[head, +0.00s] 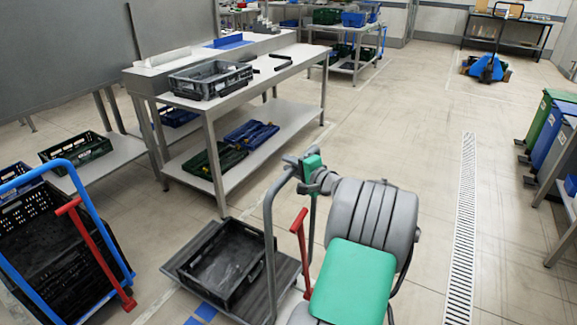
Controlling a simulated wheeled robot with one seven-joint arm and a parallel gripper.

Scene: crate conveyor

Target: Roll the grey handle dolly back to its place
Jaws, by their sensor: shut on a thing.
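The grey handle dolly (272,215) stands on the floor in front of me, with a tall bent grey tube handle and a dark flat deck (187,268). An empty black crate (228,262) sits on its deck. My gripper (301,165) is shut on the top of the grey handle, on its right side. My arm hides part of the handle and the right end of the deck. Blue floor marks (203,312) and a pale floor line show beside the deck's near edge.
A blue handle dolly (98,210) with stacked black crates stands close on the left. A steel workbench (213,112) with a grey crate (211,79) stands beyond the deck. Open floor and a drain grate (465,220) lie to the right; bins (549,130) line the right edge.

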